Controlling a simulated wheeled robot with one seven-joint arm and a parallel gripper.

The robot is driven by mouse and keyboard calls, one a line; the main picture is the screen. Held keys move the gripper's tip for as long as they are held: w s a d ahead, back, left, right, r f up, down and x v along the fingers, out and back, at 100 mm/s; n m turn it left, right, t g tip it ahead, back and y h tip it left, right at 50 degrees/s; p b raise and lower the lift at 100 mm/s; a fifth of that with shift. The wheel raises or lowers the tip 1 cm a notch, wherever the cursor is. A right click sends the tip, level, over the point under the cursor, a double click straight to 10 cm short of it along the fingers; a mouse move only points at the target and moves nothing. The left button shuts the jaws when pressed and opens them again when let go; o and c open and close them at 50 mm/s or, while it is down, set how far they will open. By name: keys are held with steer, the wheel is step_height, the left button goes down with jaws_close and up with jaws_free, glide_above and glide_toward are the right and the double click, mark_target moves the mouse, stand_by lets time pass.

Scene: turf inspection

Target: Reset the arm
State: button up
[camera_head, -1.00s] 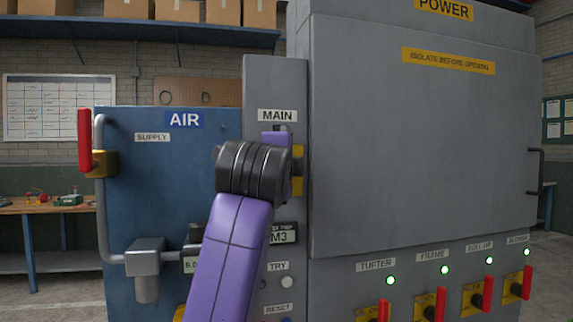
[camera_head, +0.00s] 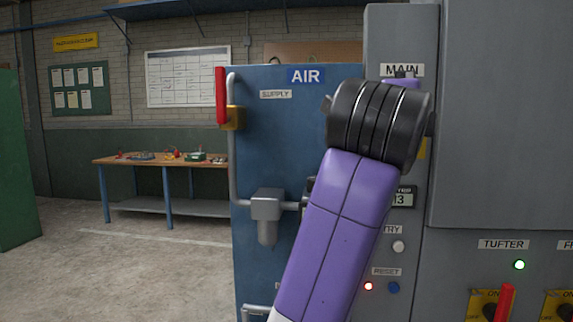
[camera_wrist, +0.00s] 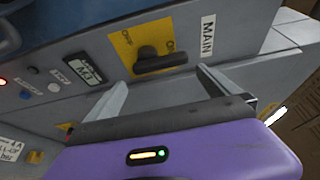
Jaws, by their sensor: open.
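My purple arm (camera_head: 335,225) reaches up in front of the panel, and its black wrist joint hides most of the MAIN switch in the head view. In the wrist view my gripper (camera_wrist: 162,80) is open and empty. Its two grey fingers point at the yellow MAIN plate (camera_wrist: 122,45), one toward each side of the black MAIN handle (camera_wrist: 158,62). The handle lies just beyond the fingertips; I cannot tell whether they touch the panel. In the head view the fingers are hidden behind the wrist joint.
A blue AIR cabinet (camera_head: 275,150) with a red-handled valve (camera_head: 221,97) stands left of MAIN. RESET (camera_head: 393,287) and TRY (camera_head: 398,246) buttons sit below, with a lit red lamp (camera_head: 368,286). Red TUFTER switch (camera_head: 504,303) is at right. Workbench (camera_head: 165,160) and open floor lie left.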

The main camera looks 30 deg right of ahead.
step_height(320, 180, up, 6)
steer(key=a+n+t+h, duration=0.2)
steer(key=n+t, duration=0.1)
steer(key=n, duration=0.1)
steer(key=w+a+f+n+t+y, duration=0.1)
steer(key=w+a+f+n+t, duration=0.15)
steer(key=a+n+t, duration=0.45)
steer(key=s+a+f+n+t+y, duration=0.1)
steer(key=a+f+n+t+y, duration=0.1)
steer(key=a+f+n+y, duration=0.45)
steer(key=s+a+f+n+t+y+p, duration=0.1)
steer(key=f+n+y, duration=0.2)
steer(key=f+n, duration=0.45)
steer(key=s+a+f+n+t+y, duration=0.15)
steer(key=a+f+n+y, duration=0.25)
steer(key=f, duration=0.5)
steer(key=s+a+f+n+g+y, duration=0.2)
steer(key=s+f+n+g+y, duration=0.15)
steer(key=s+f, duration=1)
steer(key=s+f+m+g, duration=0.1)
steer(key=s+f+g, duration=0.2)
steer(key=s+f, duration=0.4)
steer(key=s+f+m+g+h+p, duration=0.1)
steer(key=s+f+m+g, duration=0.1)
steer(key=s+f, duration=0.6)
steer(key=s+d, duration=0.1)
steer(key=s, duration=0.4)
steer(key=shift+g+p, duration=0.3)
steer(key=shift+g, duration=0.1)
